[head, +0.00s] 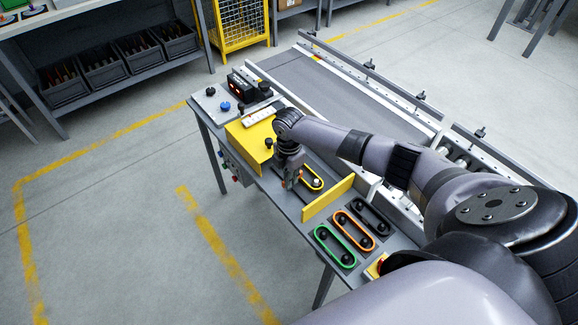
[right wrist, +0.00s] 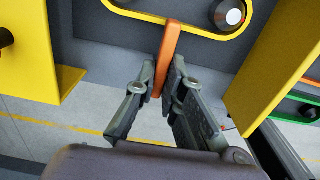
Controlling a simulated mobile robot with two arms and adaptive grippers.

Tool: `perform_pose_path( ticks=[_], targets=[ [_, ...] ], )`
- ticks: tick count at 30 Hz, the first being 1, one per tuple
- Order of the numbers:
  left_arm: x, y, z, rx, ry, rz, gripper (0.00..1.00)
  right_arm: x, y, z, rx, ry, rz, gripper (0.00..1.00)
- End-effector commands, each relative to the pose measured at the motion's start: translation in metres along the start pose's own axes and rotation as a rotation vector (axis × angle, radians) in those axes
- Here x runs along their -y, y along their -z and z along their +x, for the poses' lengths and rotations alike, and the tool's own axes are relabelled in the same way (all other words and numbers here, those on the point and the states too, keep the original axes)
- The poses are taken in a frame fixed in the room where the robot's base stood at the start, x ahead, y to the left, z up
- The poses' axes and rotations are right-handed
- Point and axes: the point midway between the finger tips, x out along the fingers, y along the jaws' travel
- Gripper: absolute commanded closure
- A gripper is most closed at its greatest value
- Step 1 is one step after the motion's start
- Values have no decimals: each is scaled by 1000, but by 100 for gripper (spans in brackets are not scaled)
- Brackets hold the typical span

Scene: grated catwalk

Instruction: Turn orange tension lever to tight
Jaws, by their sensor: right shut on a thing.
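The orange tension lever (right wrist: 170,48) stands upright in the right wrist view, just below a yellow-edged belt loop (right wrist: 190,30). My right gripper (right wrist: 163,76) is shut on it, with one finger on each side of the lever. In the head view my right gripper (head: 290,182) points down at the bench beside the yellow-edged loop (head: 313,180), and the lever is mostly hidden there. Tight or loose markings cannot be read. My left gripper is not in view.
A yellow upright plate (head: 328,198) stands right of the gripper, and a yellow box (head: 252,140) stands left of it. Orange (head: 353,231) and green (head: 335,246) belt loops lie nearer on the bench. A conveyor (head: 340,95) runs behind.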

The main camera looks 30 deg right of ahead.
Motion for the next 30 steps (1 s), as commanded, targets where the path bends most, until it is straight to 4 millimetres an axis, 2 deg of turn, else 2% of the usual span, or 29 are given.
perform_pose_path(
  ticks=[5,6,14,24,26,30],
  targets=[
    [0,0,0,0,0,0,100,-1,1,-1,-1,-3,-3,100],
    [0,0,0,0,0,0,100,-1,1,-1,-1,-3,-3,87],
    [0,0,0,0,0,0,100,-1,0,0,-1,-2,-1,70],
    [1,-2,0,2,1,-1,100,0,0,-3,0,-1,0,70],
    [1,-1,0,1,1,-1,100,-1,0,-9,-1,-3,-1,70],
    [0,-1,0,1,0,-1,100,-1,0,-32,0,-5,-2,70]
  ],
)
